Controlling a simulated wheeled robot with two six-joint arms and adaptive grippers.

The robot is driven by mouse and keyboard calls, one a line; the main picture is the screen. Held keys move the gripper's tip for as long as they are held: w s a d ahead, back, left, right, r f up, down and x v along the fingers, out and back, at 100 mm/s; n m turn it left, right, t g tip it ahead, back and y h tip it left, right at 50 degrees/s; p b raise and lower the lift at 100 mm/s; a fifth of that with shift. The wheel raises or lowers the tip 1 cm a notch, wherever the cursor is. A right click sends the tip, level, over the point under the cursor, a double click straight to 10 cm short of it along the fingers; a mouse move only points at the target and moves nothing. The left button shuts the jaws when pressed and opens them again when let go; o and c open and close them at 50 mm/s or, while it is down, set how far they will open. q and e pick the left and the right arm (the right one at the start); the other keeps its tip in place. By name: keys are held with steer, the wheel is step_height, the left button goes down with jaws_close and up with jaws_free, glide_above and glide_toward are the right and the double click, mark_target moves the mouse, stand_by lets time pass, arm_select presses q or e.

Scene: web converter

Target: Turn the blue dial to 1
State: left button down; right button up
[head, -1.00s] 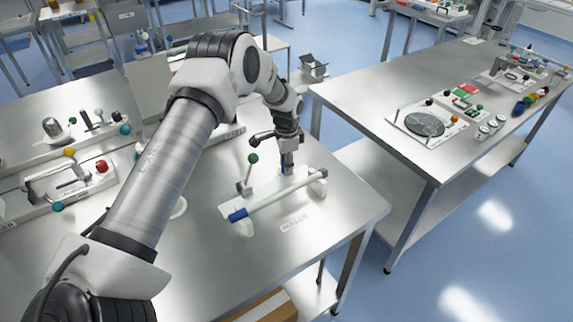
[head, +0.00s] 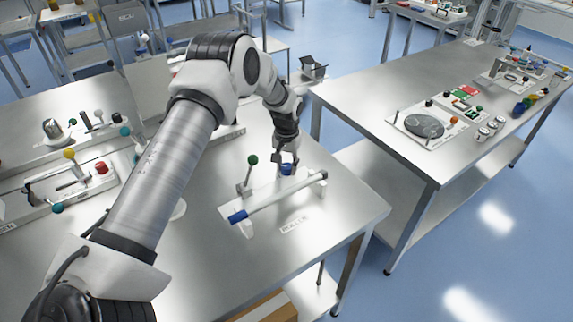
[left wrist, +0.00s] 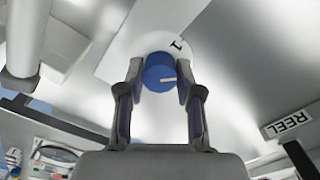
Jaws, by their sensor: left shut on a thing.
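A short white line on the dial's face points to the right in that view. A printed "1" (left wrist: 178,44) lies at the dial's upper right, and the line is turned away from it. In the head view my left gripper (head: 285,158) comes down onto the dial from behind. My right gripper is not in view.
A green-knobbed lever (head: 252,160) stands left of the dial. Fixtures with coloured knobs (head: 101,167) are at the left. The table is clear at the front right.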

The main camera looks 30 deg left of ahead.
mark_target(287, 166)
arm_select(q)
steer(key=n, duration=0.4)
steer(key=shift+r+n+p, duration=0.1)
steer(key=shift+n+p, duration=0.2)
steer(key=shift+n, duration=1.9)
steer(key=c, duration=0.8)
jaws_free()
steer(key=shift+o, duration=0.2)
step_height(287, 166, up, 12)
